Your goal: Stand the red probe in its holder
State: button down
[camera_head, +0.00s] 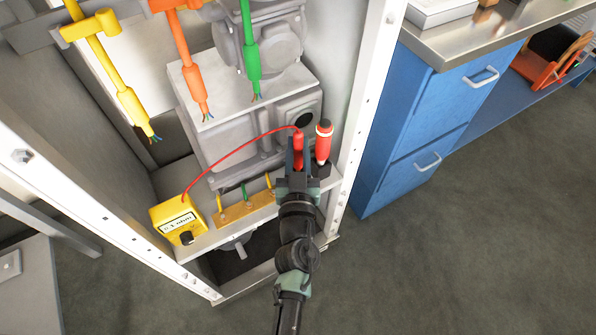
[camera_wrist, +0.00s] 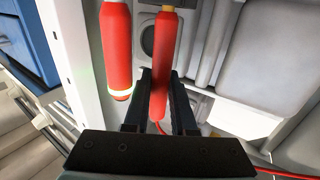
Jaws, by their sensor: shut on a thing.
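The red probe (camera_head: 299,147) is between the fingers of my gripper (camera_head: 298,160), which is shut on it. A thin red lead runs from the probe to the yellow box (camera_head: 178,222). In the wrist view the probe (camera_wrist: 162,60) sits between both fingers (camera_wrist: 160,98), with a small yellow tip at its upper end there. A second red cylinder (camera_head: 323,145) with a pale band and dark end stands beside it; it also shows in the wrist view (camera_wrist: 117,45). A small gap separates the two. I cannot tell which part is the holder.
A tan strip (camera_head: 246,209) with yellow and green pieces lies left of my gripper. Yellow (camera_head: 120,90), orange (camera_head: 192,85) and green (camera_head: 251,60) cables hang in the white cabinet (camera_head: 365,110). A grey machine (camera_head: 235,150) stands behind. A blue drawer unit (camera_head: 435,125) is at right.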

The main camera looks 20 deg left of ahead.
aim_at(298, 167)
jog(key=shift+f+b, duration=2.3)
jog(key=shift+f, duration=0.45)
jog(key=shift+r, duration=0.1)
jog(key=c, duration=1.2)
grip_release()
jog(key=shift+f, duration=0.2)
jog(key=o, duration=0.5)
jog(key=shift+c, duration=0.2)
